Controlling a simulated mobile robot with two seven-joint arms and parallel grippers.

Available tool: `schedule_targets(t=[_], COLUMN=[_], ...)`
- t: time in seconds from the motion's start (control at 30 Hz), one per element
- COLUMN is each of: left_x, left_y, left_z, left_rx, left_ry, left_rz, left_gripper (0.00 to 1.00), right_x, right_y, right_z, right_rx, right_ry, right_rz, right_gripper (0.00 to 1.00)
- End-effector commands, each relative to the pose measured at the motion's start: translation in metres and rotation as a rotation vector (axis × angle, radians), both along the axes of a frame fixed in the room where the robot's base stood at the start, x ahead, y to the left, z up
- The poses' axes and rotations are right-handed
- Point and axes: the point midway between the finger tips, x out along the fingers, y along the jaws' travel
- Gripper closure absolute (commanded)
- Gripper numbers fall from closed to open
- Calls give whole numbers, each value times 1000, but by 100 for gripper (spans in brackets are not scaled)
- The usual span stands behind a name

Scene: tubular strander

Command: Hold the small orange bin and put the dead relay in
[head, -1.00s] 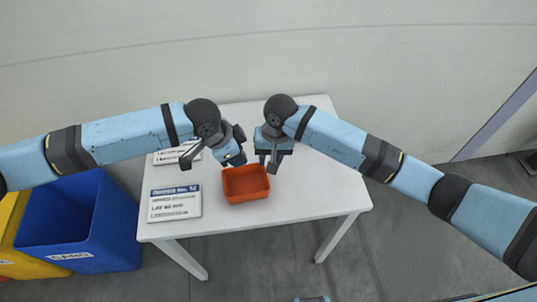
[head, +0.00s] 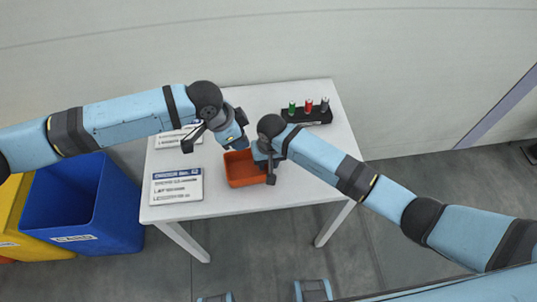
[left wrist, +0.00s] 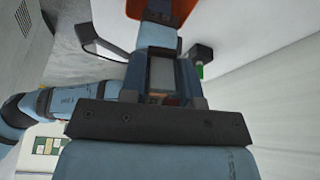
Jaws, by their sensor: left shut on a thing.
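The small orange bin (head: 243,181) stands on the white table; its edge also shows at the top of the left wrist view (left wrist: 133,7). My left gripper (head: 238,147) is at the bin's far side and is shut on its rim; the fingertips are mostly hidden. My right gripper (head: 269,167) is over the bin's right side, covering part of it. Its fingers overlap the bin in the picture, and I cannot tell whether it is open or shut, or holds anything. I cannot make out a dead relay in either view.
The white table (head: 300,192) bears two white placards, the nearer one (head: 177,186) left of the bin. A dark rack (head: 306,116) with green, red and grey pieces stands at the back right. Blue (head: 85,205) and yellow (head: 14,215) bins stand left of the table.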

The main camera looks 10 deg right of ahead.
Motion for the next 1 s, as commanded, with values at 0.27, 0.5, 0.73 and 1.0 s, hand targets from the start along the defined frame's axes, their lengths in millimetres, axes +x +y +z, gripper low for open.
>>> schedule_targets(t=[0.27, 0.5, 0.73, 1.0], left_x=[0, 0, 0, 0], left_y=[0, 0, 0, 0], left_z=[0, 0, -2, -20], left_rx=[0, 0, 0, 1], left_ry=[0, 0, 0, 2], left_rz=[0, 0, 0, 0], left_gripper=[100, 100, 100, 100], right_x=[0, 0, 0, 0], right_y=[0, 0, 0, 0], right_z=[-4, -4, -4, -4], right_rx=[1, 1, 1, 1], right_ry=[0, 0, 0, 0], right_rz=[-1, 0, -1, -1], right_gripper=[67, 100, 100, 100])
